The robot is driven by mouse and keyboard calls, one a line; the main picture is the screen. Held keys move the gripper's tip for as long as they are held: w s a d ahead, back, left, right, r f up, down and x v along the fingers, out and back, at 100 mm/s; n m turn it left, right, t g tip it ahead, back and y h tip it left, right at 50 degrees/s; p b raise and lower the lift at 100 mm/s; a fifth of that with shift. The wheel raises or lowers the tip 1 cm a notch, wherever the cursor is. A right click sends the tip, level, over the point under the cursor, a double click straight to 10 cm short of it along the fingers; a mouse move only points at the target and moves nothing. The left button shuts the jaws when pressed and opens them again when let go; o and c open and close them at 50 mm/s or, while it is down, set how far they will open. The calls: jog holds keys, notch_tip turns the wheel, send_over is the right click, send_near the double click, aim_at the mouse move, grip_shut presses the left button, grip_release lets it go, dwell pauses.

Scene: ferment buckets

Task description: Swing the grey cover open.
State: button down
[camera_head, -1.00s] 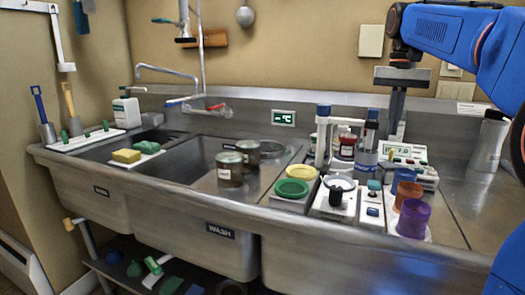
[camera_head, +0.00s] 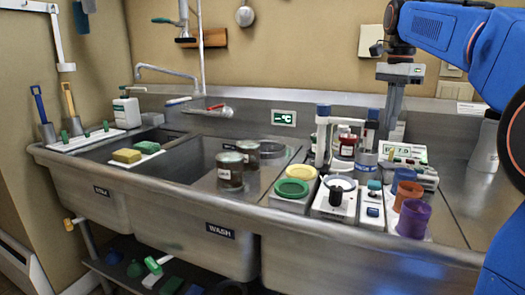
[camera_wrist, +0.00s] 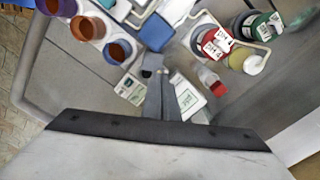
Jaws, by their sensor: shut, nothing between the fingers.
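My gripper (camera_head: 386,138) points down behind the small meter (camera_head: 424,176) at the right of the steel counter. Its grey fingers are together and empty, and they also show in the wrist view (camera_wrist: 162,78). White panels with green print (camera_wrist: 190,97) lie under and beside the fingertips there. The meter has a lit display and coloured keys in the head view. I cannot make out for sure which part is the grey cover; the fingers hide part of the meter's back. I cannot tell whether the fingers touch anything.
Orange and purple cups (camera_head: 413,218) stand in front of the meter. A white stand with red and blue bottles (camera_head: 347,147) is close to its left. A pale bottle (camera_head: 486,147) stands at the right, partly behind my arm. The right counter is mostly clear.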

jog(key=shift+f+m, duration=0.1)
jog(key=shift+m, duration=0.2)
send_over(384, 162)
jog(key=shift+a+f, duration=0.1)
jog(key=shift+f, duration=3.3)
jog(key=shift+w, duration=0.65)
jog(key=shift+a, duration=0.1)
notch_tip(384, 162, up, 6)
jog(key=shift+a, duration=0.25)
